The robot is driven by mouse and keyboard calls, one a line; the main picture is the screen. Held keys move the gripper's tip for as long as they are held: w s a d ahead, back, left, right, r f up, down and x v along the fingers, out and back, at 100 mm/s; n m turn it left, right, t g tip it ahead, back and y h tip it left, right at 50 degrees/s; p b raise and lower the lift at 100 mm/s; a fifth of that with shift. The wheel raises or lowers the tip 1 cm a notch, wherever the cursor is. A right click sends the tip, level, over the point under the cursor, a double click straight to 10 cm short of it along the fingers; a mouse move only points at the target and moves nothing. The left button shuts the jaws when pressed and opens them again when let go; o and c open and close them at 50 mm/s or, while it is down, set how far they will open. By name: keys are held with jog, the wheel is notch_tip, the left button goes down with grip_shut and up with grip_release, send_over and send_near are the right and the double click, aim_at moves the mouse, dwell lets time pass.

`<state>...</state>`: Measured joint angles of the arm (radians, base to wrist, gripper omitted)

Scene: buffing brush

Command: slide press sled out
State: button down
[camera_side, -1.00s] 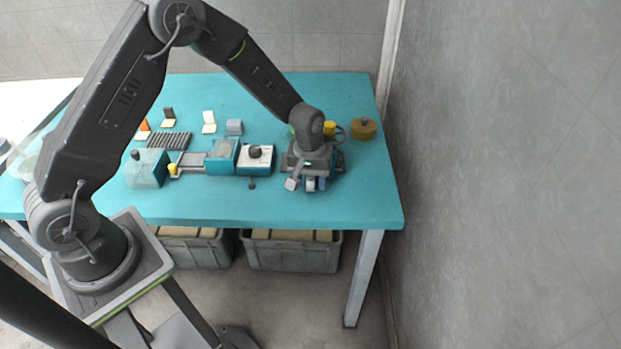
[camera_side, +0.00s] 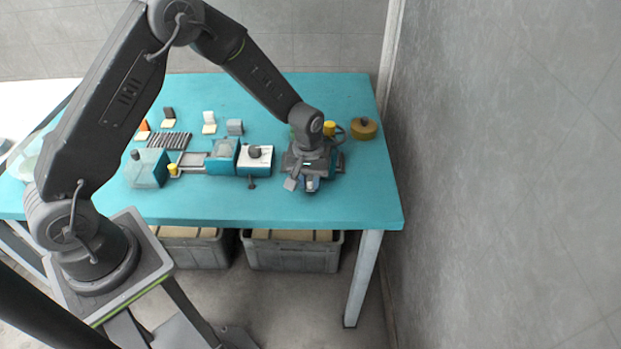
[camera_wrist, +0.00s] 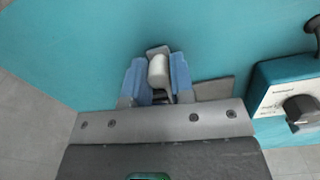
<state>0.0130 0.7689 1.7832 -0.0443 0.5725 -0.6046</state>
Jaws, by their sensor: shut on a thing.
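My gripper (camera_side: 313,185) is at the right of the table. In the wrist view its blue fingers (camera_wrist: 157,78) are shut on a pale grey rounded piece (camera_wrist: 159,70); what it belongs to is not clear. A flat grey part (camera_wrist: 215,91) lies beside the fingers. The teal press (camera_side: 222,156) stands mid-table, well left of my gripper. A pale grey rail frame (camera_side: 192,160) extends from its left side, with a yellow knob (camera_side: 173,169) at the frame's left end. I cannot tell where the sled sits on it.
A control box (camera_side: 255,160) with a dark knob stands between the press and my gripper. A teal box (camera_side: 147,168) stands at the left. A ribbed rack (camera_side: 169,141) and small blocks lie behind. A round brown container (camera_side: 364,128) is at the right. The table's front strip is clear.

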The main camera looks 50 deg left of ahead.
aim_at(277, 190)
jog(key=s+a, duration=0.6)
jog(key=c, duration=1)
grip_release()
jog(key=shift+w+r, duration=0.1)
notch_tip(277, 190, up, 14)
jog(key=shift+a+f, duration=0.15)
jog(key=shift+f, duration=0.05)
jog(key=s+d+r+m+t, duration=0.1)
jog(key=s+r+m, duration=0.1)
jog(key=s+r, duration=0.2)
jog(key=s+d+r+m+t, duration=0.2)
jog(key=s+r, duration=0.3)
jog(key=s, duration=0.3)
jog(key=s+d+r+m+t, duration=0.2)
jog(key=s+r+m, duration=0.1)
jog(key=s+r, duration=0.2)
jog(key=shift+s+d+r, duration=0.15)
jog(key=shift+s+r, duration=0.1)
jog(key=shift+s, duration=0.6)
